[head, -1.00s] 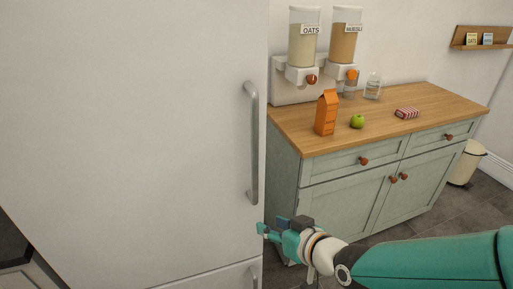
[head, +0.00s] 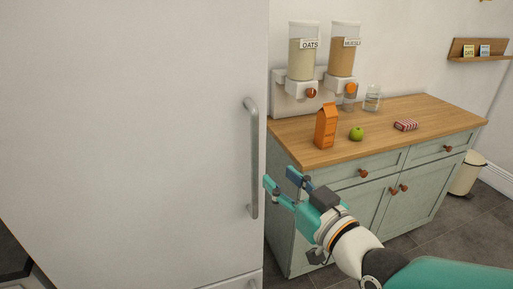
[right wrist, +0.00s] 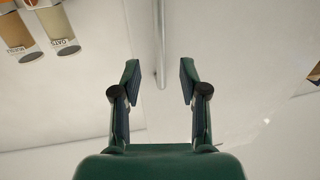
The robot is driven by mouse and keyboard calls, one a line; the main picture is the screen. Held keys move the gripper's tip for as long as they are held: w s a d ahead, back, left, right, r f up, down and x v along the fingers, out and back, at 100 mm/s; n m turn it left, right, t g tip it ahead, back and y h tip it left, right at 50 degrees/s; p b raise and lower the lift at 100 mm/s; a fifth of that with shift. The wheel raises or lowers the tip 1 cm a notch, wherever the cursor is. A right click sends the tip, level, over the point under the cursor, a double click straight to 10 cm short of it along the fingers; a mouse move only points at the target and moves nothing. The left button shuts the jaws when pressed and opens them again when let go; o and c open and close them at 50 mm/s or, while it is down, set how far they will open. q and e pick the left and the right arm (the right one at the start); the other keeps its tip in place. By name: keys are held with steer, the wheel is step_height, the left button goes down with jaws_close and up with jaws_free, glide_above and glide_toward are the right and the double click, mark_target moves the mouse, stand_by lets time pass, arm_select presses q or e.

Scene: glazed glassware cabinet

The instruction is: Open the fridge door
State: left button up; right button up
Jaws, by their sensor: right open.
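The white fridge door (head: 130,130) fills the left half of the head view and is shut. Its vertical grey bar handle (head: 253,160) is near the door's right edge. My right gripper (head: 280,182) is open and empty, just right of the lower part of the handle and apart from it. In the right wrist view, my right gripper (right wrist: 160,78) has its fingers spread, and the handle (right wrist: 160,45) shows between and beyond the fingertips. My left gripper is not in view.
A green cabinet with a wooden top (head: 420,115) stands right of the fridge. A cream bin (head: 467,174) stands beyond.

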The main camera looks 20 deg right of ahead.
mark_target(257, 156)
steer(key=p+x, duration=0.2)
steer(key=x, duration=0.8)
steer(key=shift+w+a, duration=0.15)
steer(key=shift+w, duration=0.2)
jaws_close()
